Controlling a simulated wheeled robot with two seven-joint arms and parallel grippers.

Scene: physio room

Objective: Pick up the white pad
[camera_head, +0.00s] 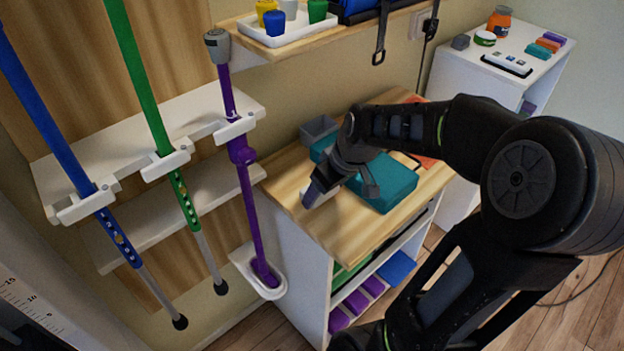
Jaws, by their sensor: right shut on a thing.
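My right gripper (318,191) is low over the front left part of the wooden cabinet top (345,226). It is shut on the white pad (327,197), of which only a small pale part shows beside the dark finger. The rest of the pad is hidden by the gripper. I cannot tell whether the pad still touches the wood. My left gripper is not in view.
A teal box (392,187) lies right beside the gripper, with a grey bin (318,130) behind. Purple (253,210), green (140,75) and blue (45,115) crutches or canes stand at the left. A white cabinet (463,88) stands at the back right.

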